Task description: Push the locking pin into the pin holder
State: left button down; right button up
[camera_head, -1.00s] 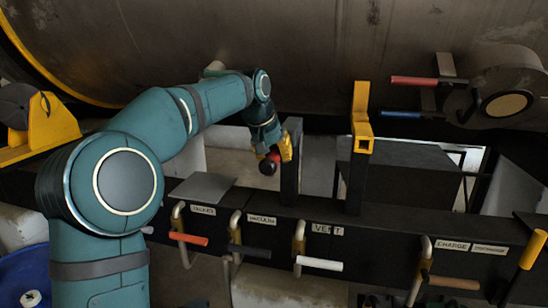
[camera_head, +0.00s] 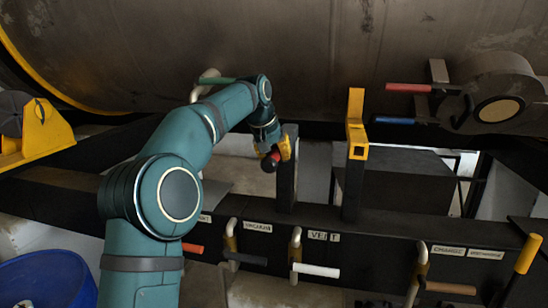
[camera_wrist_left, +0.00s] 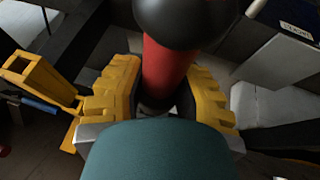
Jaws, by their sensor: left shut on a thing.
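The locking pin shows a black ball knob (camera_head: 269,165) and a red shank. It also shows close up in the left wrist view, with its red shank (camera_wrist_left: 165,72) between the yellow fingers. My left gripper (camera_head: 279,153) is shut on the red shank, with the ball sticking out past the fingers. In the head view it is just in front of a black upright post (camera_head: 287,185). The pin's far end is hidden, and I cannot tell whether it touches the post. A yellow bracket (camera_head: 356,125) with a square opening stands to the right; I cannot tell which part is the pin holder.
A large grey vessel (camera_head: 270,55) spans the top. A black beam (camera_head: 395,225) carries labelled valves, including a white handle (camera_head: 317,270). Red (camera_head: 408,88) and blue (camera_head: 394,121) handles project at the right. A blue drum (camera_head: 45,280) stands at lower left.

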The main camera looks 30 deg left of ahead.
pick_arm(q)
jog(key=shift+w+a+r, duration=0.1)
jog(key=shift+w+a, duration=0.1)
jog(key=shift+w, duration=0.5)
jog(key=shift+w+a+f, duration=0.1)
jog(key=shift+w+a, duration=0.05)
jog(key=shift+w, duration=0.6)
jog(key=shift+w+a+r, duration=0.1)
jog(key=shift+w+a, duration=0.1)
jog(key=shift+w, duration=0.5)
jog(key=shift+w, duration=0.1)
jog(key=c, duration=0.7)
grip_release()
